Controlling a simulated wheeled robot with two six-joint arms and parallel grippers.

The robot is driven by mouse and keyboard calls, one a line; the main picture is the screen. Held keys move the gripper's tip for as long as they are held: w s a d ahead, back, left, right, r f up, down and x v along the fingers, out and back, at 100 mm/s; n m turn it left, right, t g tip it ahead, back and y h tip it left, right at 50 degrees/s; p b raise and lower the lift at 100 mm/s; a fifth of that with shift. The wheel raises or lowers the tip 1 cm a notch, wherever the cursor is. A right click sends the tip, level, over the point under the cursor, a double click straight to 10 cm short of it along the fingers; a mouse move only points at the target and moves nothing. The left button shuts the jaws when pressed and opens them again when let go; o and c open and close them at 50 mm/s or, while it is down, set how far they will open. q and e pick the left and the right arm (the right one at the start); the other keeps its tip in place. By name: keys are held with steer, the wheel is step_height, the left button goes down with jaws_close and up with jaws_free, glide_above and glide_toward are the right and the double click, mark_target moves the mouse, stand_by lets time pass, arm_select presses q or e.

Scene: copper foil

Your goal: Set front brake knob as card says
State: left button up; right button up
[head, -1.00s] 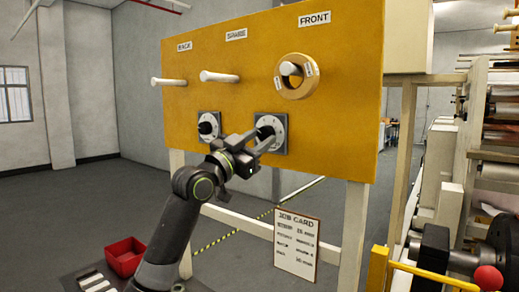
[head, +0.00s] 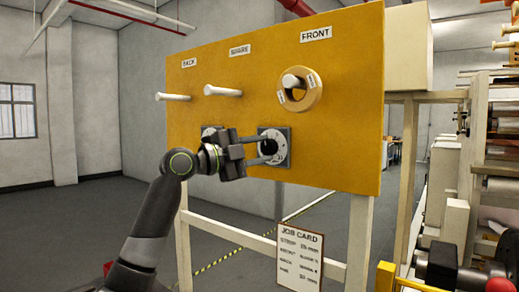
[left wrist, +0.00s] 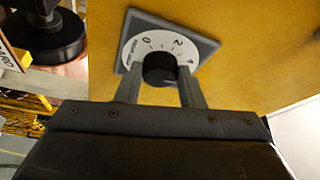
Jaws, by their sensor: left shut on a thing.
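The front brake knob is black and round on a white numbered dial (head: 281,146) with a grey square plate, at the lower right of the yellow panel (head: 345,100). My left gripper (head: 268,150) is shut on the knob (head: 269,147). In the left wrist view the two fingers of my left gripper (left wrist: 158,85) flank the knob (left wrist: 159,70); the dial (left wrist: 135,49) shows 0, 2 and 4. A second dial (head: 208,131) is partly behind my gripper. The job card (head: 300,256) hangs below the panel; its lines are too small to read surely. My right gripper is not in view.
Pegs stick out under the BACK and SPARE labels, and a tan ring (head: 301,96) hangs on the peg under FRONT. A machine with rollers and a red ball handle (head: 500,285) stands at the right.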

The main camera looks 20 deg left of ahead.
arm_select(q)
steer(key=m+p, duration=0.1)
steer(key=m, duration=0.1)
steer(key=m+g+y+p, duration=0.1)
steer(key=m, duration=0.1)
steer(key=shift+r, duration=0.35)
steer(key=m+p, duration=0.1)
steer(key=m+y+p, duration=0.1)
steer(key=m, duration=0.1)
steer(key=m+g+y+p, duration=0.1)
steer(key=shift+d+r+m, duration=0.1)
steer(key=shift+r+m, duration=0.15)
steer(key=shift+m, duration=0.15)
steer(key=m+y+p, duration=0.1)
steer(key=m+p, duration=0.1)
steer(key=shift+d+r+m+y, duration=0.1)
steer(key=shift+m+y, duration=0.3)
steer(key=shift+s+d+m+y+p, duration=0.15)
steer(key=shift+m+y+p, duration=0.65)
steer(key=shift+m, duration=0.5)
steer(key=o, duration=1)
